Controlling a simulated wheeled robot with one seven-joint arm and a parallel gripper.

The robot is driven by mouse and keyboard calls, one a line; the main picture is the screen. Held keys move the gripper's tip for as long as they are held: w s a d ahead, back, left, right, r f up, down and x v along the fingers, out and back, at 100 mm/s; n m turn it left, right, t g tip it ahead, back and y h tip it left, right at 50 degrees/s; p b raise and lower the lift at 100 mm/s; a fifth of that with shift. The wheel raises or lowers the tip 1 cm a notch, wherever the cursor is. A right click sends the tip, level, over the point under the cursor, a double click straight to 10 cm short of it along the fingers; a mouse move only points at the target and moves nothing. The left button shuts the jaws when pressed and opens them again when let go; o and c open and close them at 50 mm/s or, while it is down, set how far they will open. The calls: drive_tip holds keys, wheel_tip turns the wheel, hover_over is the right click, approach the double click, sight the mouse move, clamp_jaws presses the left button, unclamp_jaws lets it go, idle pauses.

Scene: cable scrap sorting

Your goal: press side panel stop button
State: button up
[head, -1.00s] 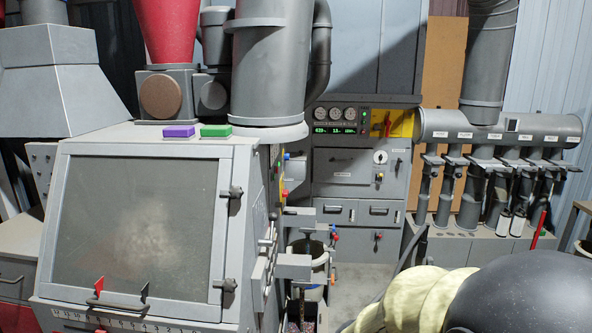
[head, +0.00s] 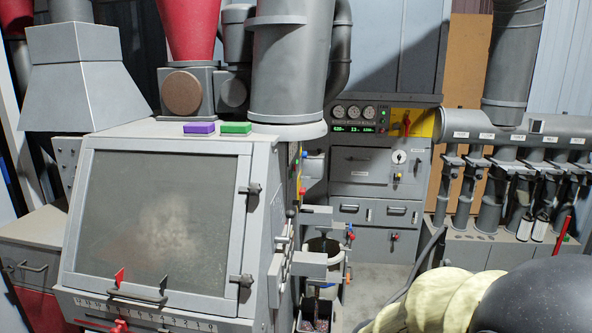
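The grey machine (head: 258,190) with a sloped window fills the left half of the head view. Its right side panel (head: 295,170) is seen nearly edge-on. A small red button (head: 303,192) sticks out from this panel, with small yellow and blue parts near it. I cannot tell for sure which of these is the stop button. My gripper is not in view. A dark rounded shape and a pale yellow ribbed part of my arm show at the bottom right, apart from the panel.
Grey brackets (head: 309,265) stick out from the machine's right side above bins (head: 325,283). A control cabinet (head: 380,165) with gauges and a red-and-yellow switch stands behind. A row of pipes (head: 500,150) stands at the right. Some bare floor (head: 375,290) shows between.

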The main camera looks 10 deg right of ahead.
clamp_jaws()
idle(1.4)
